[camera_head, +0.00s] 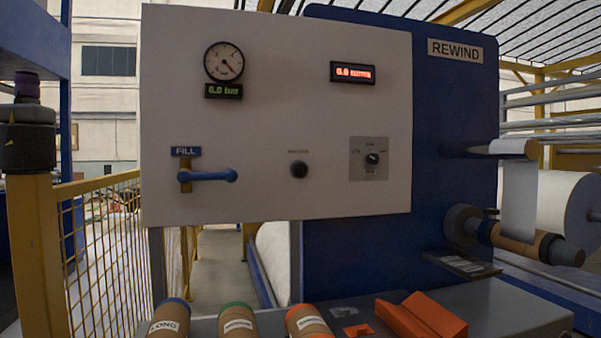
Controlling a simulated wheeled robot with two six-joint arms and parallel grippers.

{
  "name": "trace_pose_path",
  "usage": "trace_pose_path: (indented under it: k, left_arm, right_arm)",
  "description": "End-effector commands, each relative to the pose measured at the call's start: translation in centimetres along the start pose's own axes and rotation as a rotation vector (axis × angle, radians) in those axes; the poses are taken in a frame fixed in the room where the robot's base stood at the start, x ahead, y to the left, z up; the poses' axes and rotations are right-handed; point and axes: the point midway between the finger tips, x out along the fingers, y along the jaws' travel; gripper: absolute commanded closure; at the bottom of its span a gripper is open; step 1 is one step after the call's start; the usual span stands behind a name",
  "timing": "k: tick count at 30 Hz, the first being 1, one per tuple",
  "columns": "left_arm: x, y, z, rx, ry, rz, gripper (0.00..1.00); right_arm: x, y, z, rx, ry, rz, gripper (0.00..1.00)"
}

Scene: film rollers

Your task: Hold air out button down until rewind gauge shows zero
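On the white panel (270,100), a round dial gauge (223,62) sits at the upper left, its needle pointing to the lower right. The green readout (223,91) under it shows about 6.0 bar. A round black button (299,169) is at the lower middle; its small label is too blurred to read. The REWIND sign (455,50) is on the blue housing (452,110) to the right. Neither of my grippers is in view, and nothing touches the panel.
The panel also has a blue FILL lever (208,176), a rotary selector (372,158) and a red display (353,73). Several cores, one labelled LONG (165,319), and an orange block (420,319) lie in front below. A roller shaft (520,240) juts out at right. A yellow fence (105,240) is at left.

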Motion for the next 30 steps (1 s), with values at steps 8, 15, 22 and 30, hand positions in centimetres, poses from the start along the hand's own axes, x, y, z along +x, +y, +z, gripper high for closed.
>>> trace_pose_path:
  k: [8,15,22,30]
  left_arm:
    - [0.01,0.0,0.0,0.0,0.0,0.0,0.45]
    - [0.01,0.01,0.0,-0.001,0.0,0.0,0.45]
    - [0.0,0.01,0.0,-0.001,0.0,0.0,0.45]
    - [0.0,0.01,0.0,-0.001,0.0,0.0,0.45]
  right_arm:
    - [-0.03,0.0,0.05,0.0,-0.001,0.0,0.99]
    - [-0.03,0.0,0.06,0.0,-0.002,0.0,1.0]
    - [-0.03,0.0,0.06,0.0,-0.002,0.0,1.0]
    - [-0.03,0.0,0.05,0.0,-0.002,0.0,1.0]
